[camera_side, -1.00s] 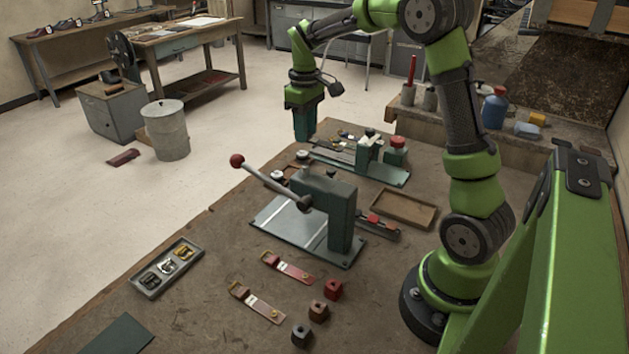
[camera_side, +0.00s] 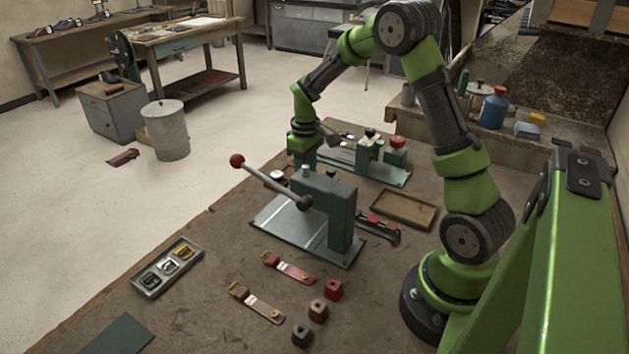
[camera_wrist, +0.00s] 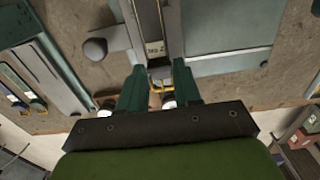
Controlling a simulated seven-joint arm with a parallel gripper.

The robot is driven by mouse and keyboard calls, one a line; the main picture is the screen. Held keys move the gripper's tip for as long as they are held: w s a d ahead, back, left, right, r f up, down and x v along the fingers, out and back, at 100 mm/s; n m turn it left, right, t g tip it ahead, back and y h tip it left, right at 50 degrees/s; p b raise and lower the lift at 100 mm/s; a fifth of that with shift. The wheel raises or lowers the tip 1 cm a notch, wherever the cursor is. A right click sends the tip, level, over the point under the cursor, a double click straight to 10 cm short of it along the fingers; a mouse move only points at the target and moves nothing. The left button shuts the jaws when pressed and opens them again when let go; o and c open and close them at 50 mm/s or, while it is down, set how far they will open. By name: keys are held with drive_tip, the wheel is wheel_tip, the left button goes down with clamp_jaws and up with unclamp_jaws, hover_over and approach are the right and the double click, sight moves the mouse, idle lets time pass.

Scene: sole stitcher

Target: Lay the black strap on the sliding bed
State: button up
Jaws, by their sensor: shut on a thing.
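My gripper (camera_side: 302,160) is low behind the lever machine in the side view, its tips partly hidden by it. In the wrist view the green fingers (camera_wrist: 160,88) are closed around a dark strip that I take for the black strap (camera_wrist: 147,18). I cannot tell whether this plate is the sliding bed, or whether the strap touches a surface.
The lever with a red ball (camera_side: 237,161) sticks out toward the left. A green fixture (camera_side: 385,172) with a red knob stands behind. An empty brown tray (camera_side: 403,210) is at the right. Two reddish straps (camera_side: 288,268), coloured blocks and a buckle tray (camera_side: 150,291) lie in front.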

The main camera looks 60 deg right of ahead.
drive_tip(key=shift+f, duration=0.1)
drive_tip(key=o, duration=1)
drive_tip(key=shift+o, duration=0.2)
wheel_tip(320, 180, up, 12)
drive_tip(key=s+a+r+m+t, duration=0.1)
drive_tip(key=s+a+r+t, duration=0.2)
drive_tip(key=s+a+r, duration=0.55)
drive_tip(key=s+a+f+m+t+y, duration=0.1)
drive_tip(key=s+a+m+t+y, duration=0.1)
drive_tip(key=s+a, duration=0.6)
drive_tip(key=shift+s+a+f+m+t, duration=0.35)
drive_tip(key=shift+a+m+t, duration=0.15)
drive_tip(key=shift+a+t, duration=0.65)
drive_tip(key=shift+r, duration=0.1)
